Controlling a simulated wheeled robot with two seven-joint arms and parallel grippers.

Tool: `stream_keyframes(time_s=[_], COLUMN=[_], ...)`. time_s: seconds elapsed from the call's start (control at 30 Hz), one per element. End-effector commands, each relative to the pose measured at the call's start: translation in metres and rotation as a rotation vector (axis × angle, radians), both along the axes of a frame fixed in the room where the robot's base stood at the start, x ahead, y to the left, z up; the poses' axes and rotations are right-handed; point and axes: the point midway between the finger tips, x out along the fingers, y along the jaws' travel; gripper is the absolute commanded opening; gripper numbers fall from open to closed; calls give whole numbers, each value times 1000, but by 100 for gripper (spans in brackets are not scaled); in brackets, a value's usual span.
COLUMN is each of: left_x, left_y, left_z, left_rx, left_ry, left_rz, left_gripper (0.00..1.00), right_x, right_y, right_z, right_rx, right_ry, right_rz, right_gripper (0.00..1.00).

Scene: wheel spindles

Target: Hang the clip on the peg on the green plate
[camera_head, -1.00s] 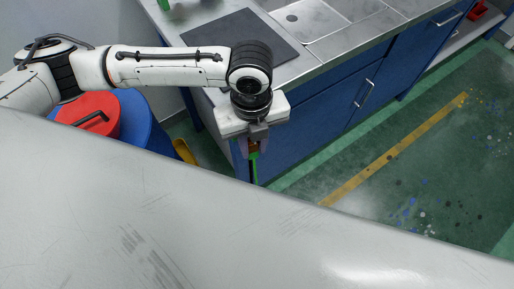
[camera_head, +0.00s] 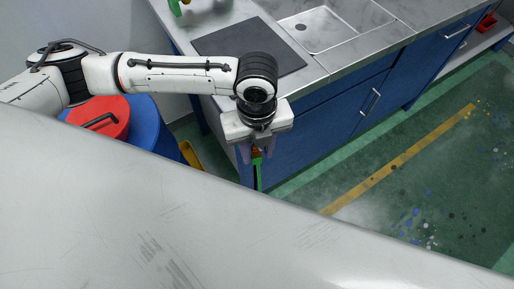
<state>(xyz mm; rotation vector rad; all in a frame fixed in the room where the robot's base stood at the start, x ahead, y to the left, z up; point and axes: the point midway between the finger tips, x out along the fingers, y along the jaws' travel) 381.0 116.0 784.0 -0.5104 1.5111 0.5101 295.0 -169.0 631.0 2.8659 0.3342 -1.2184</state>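My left gripper (camera_head: 256,156) hangs down from its wrist in front of the blue cabinet. A small orange-brown and green piece (camera_head: 258,176) sits between its fingers and sticks out below them; it looks like the clip, held pointing down. Its finer shape is too small to make out. A green object (camera_head: 175,8) at the top edge, on the counter, is cut off by the frame; I cannot tell whether it is the green plate, and no peg is clear. My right gripper is not in view.
A steel counter with a dark grey panel (camera_head: 249,48) and a sink (camera_head: 322,28) tops the blue cabinets (camera_head: 330,125). A red-lidded blue barrel (camera_head: 143,125) stands below my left arm. My pale body covers the lower frame. Green floor (camera_head: 430,165) is open at right.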

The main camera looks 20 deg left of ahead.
Motion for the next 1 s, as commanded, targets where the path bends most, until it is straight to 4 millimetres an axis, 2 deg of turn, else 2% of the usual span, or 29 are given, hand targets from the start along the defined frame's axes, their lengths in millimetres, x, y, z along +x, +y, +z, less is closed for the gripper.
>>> stream_keyframes(time_s=[0.3,0.43,0.8,1.0], left_x=[0,1,1,0], left_y=[0,0,0,0], left_z=[0,8,77,99], left_rx=[0,0,-1,-1], left_ry=[0,-1,-3,-1], left_rz=[0,-1,-1,0], left_gripper=[44,44,44,44], right_x=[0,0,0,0], right_y=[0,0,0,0], right_z=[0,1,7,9], right_rx=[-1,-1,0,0], right_ry=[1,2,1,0], right_rz=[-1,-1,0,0], right_gripper=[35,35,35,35])
